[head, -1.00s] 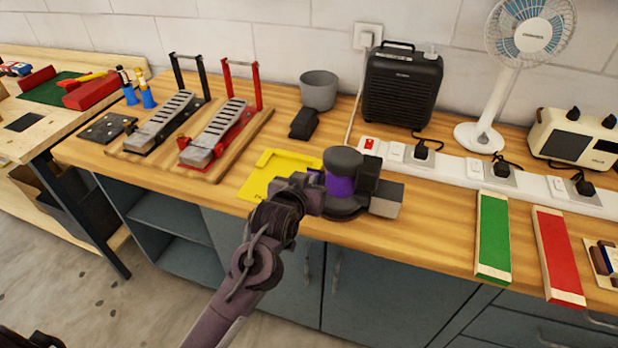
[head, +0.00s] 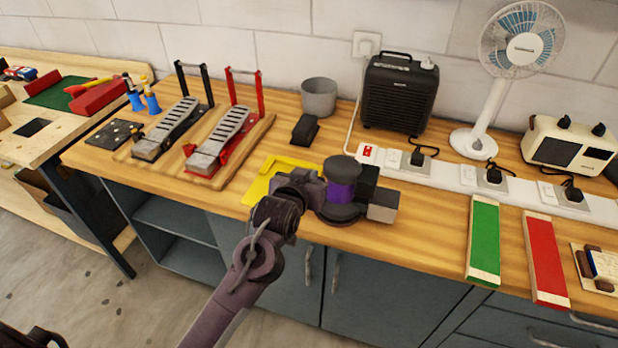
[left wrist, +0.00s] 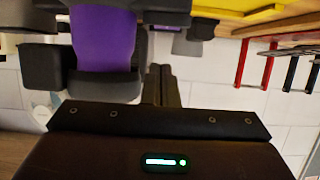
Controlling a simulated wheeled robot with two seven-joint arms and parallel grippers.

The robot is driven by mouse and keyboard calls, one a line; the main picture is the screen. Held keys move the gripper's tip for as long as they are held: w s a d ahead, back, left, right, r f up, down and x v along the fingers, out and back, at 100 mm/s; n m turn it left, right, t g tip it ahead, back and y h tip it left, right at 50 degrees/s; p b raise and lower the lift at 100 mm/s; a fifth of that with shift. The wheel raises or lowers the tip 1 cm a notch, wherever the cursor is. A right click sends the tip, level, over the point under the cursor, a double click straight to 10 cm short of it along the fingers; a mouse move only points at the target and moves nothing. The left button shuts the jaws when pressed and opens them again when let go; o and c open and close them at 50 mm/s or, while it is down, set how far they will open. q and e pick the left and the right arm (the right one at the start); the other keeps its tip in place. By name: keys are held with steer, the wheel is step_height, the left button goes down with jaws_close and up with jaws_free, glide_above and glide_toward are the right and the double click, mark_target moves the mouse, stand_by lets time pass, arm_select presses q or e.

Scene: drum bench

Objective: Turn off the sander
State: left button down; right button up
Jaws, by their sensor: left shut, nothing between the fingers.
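The sander (head: 341,191), black with a purple band and a grey block at its right, stands near the front edge of the wooden bench. It also shows in the left wrist view (left wrist: 101,42), large and close at the upper left. My left gripper (head: 316,195) is at the sander's left side in the head view. In the left wrist view its fingers (left wrist: 163,82) are together and empty, beside the purple body; whether they touch it I cannot tell. The sander's switch is not clear to me. My right gripper is not in view.
A yellow plate (head: 262,184) lies left of the sander. A white power strip (head: 455,174) with several plugs and switches, one red, runs behind it. A black heater (head: 400,93), a white fan (head: 487,115) and a grey pot (head: 319,97) stand at the back. A green board (head: 484,238) lies right.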

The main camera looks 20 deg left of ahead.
arm_select(q)
steer(key=f+b+v, duration=0.1)
steer(key=b+v, duration=0.1)
steer(key=v, duration=0.8)
steer(key=shift+s, duration=0.45)
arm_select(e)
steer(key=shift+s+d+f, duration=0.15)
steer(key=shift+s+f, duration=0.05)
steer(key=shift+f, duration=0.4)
